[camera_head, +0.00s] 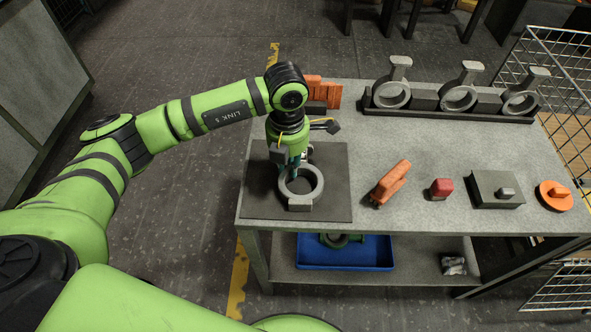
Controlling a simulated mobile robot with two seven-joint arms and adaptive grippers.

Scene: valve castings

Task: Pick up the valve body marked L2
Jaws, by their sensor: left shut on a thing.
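A grey ring-shaped valve body (317,192) with a short block-ended neck is at the dark square mat (335,160) on the left of the table. Its neck points toward the table's front edge. My left gripper (290,168) comes down from above and is shut on the valve body at the far left of its ring. I cannot tell whether the ring rests on the mat or is just above it. Three similar valve bodies (391,94) stand upright in a dark rack (430,111) at the back. No L2 mark is readable on any. My right gripper is out of view.
Right of the mat on the grey table (420,155) are an orange tool (390,183), a red block (441,188), a grey plate (487,190) and an orange disc (553,196). Orange-red blocks (325,92) are behind my gripper. A blue tray (345,257) sits on the lower shelf. Wire mesh (560,85) stands right.

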